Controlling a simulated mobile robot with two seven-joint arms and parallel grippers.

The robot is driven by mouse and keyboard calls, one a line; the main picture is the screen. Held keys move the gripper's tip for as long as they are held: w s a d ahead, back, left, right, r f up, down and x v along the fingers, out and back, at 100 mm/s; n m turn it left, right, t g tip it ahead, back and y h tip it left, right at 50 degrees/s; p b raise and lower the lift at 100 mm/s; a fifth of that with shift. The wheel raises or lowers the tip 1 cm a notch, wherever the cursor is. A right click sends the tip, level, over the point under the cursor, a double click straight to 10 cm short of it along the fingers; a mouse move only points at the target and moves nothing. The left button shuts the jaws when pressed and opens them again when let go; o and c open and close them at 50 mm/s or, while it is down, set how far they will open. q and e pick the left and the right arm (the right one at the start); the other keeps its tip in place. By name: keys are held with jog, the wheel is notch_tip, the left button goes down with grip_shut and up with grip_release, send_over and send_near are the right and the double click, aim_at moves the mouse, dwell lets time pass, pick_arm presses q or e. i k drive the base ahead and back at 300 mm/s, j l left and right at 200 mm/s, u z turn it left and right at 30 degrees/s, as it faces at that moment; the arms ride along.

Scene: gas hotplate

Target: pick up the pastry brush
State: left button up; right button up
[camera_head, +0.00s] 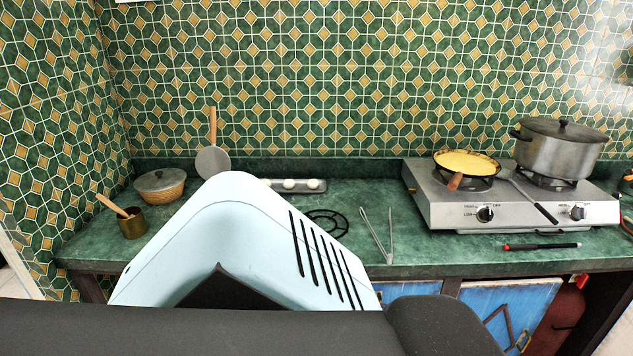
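I cannot clearly make out a pastry brush. A wooden handle (112,206) sticks up at a slant from a small brass pot (132,226) at the counter's left end; what it belongs to is hidden inside the pot. A thin black and red tool (541,246) lies in front of the hotplate; its kind is too small to tell. My light blue body part covers the middle front of the counter and may hide things behind it. Neither of my grippers is in view.
The gas hotplate (440,208) at right bears a pan with yellow food (467,162), a lidded pot (560,150) and a dark-handled utensil (532,200). Tongs (379,236), a black ring trivet (327,222), an egg tray (316,186) and a lidded bowl (160,188) stand on the green counter (400,190).

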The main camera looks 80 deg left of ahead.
aim_at(112, 204)
jog(key=u, duration=3.8)
